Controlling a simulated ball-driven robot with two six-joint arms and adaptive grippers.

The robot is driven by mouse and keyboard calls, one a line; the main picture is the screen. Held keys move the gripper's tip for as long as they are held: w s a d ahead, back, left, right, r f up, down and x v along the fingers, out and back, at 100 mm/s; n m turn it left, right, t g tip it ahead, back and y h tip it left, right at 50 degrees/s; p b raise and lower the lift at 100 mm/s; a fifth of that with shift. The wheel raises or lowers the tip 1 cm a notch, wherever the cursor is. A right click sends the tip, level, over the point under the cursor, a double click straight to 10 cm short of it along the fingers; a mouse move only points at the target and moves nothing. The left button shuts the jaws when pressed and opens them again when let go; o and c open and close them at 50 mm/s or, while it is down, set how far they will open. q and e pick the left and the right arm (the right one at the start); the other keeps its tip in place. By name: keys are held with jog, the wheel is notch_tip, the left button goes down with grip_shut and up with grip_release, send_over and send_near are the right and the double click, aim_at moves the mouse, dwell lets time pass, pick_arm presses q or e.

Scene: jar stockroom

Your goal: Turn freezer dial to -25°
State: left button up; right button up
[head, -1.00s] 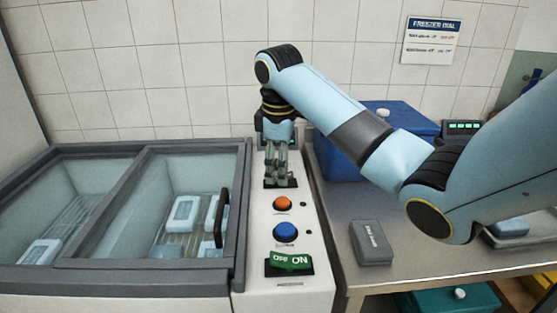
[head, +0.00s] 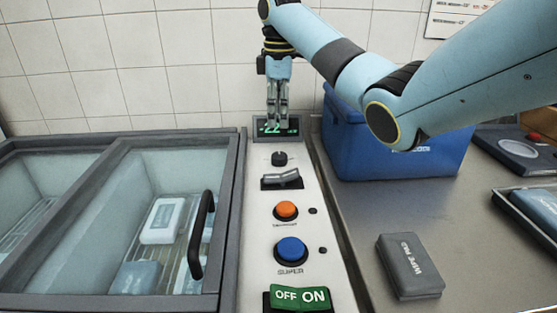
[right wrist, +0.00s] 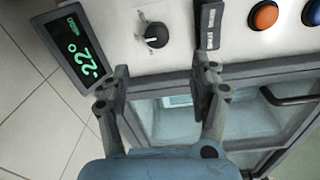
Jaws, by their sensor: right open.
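The freezer dial (head: 279,158) is a small dark knob on the white control panel. It also shows in the right wrist view (right wrist: 155,35) with a pale pointer mark. Behind it, the display (head: 276,128) glows green; in the right wrist view the display (right wrist: 72,48) reads -22°. My right gripper (head: 277,118) points down in front of the display and partly hides it. In the right wrist view its fingers (right wrist: 160,80) are apart with nothing between them, and the dial lies beyond them, not gripped. My left gripper is out of view.
Nearer on the panel are a grey switch (head: 281,180), an orange button (head: 286,211), a blue button (head: 290,250) and a green OFF/ON rocker (head: 300,298). The glass-lidded freezer handle (head: 200,235) stands left. A blue box (head: 345,150) and wipe pad (head: 410,265) are right.

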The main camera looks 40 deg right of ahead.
aim_at(279, 155)
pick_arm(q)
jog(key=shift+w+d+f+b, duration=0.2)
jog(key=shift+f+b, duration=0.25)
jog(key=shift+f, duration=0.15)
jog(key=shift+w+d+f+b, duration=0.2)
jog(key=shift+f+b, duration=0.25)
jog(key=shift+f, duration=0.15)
pick_arm(e)
jog(key=f, duration=1.2)
jog(key=shift+w+d, duration=0.3)
jog(key=shift+r, duration=0.1)
jog(key=shift+c, duration=0.4)
